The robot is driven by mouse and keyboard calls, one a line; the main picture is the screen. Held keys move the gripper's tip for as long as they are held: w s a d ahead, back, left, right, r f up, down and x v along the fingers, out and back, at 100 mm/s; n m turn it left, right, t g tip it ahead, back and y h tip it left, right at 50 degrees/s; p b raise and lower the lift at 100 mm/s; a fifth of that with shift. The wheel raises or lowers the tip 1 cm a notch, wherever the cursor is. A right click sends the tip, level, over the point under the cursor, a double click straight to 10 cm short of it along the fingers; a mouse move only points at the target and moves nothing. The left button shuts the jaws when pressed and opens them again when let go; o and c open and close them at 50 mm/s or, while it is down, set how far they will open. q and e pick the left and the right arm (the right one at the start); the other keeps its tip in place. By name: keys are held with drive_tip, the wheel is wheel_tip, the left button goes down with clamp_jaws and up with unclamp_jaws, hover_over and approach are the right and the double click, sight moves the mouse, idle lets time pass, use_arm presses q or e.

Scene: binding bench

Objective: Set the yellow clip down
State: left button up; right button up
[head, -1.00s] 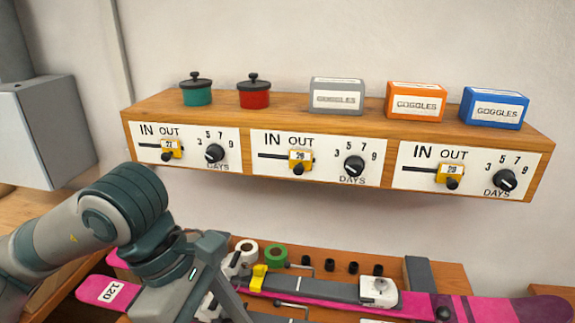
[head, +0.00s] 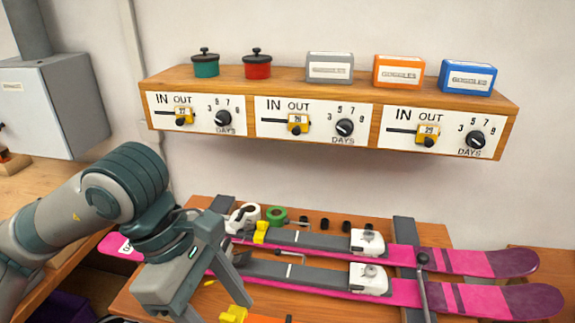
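A yellow clip (head: 261,232) sits by the far pink ski (head: 465,260), near the green tape roll. A second yellow piece (head: 233,314) shows at the bottom edge, partly cut off, beside something orange; I cannot tell whether it is a clip. My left gripper (head: 219,304) reaches down over the left part of the skis. Its two fingers look spread apart, with nothing clearly held between them, though their tips lie close to the lower yellow piece. My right gripper is out of view.
The near ski (head: 510,299) lies parallel in front. White tape (head: 246,215), green tape (head: 277,215) and several small black pieces stand behind the skis. A dark lever (head: 424,290) rises at right. A wooden shelf (head: 290,78) with dials, pots and goggles boxes hangs above.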

use_arm(q)
drive_tip(key=shift+w+a+f+m, duration=0.15)
drive_tip(key=shift+w+f+m, duration=0.2)
drive_tip(key=shift+w, duration=0.2)
drive_tip(key=w+a+f+m+g+y, duration=0.3)
drive_tip(key=w+a+f+m, duration=0.5)
drive_tip(key=a+f+m, duration=0.3)
drive_tip(key=shift+a+f+m+g+y, duration=0.35)
drive_tip(key=shift+m+y, duration=0.25)
drive_tip(key=shift+m, duration=1.25)
drive_tip(key=shift+w, duration=0.15)
idle(1.3)
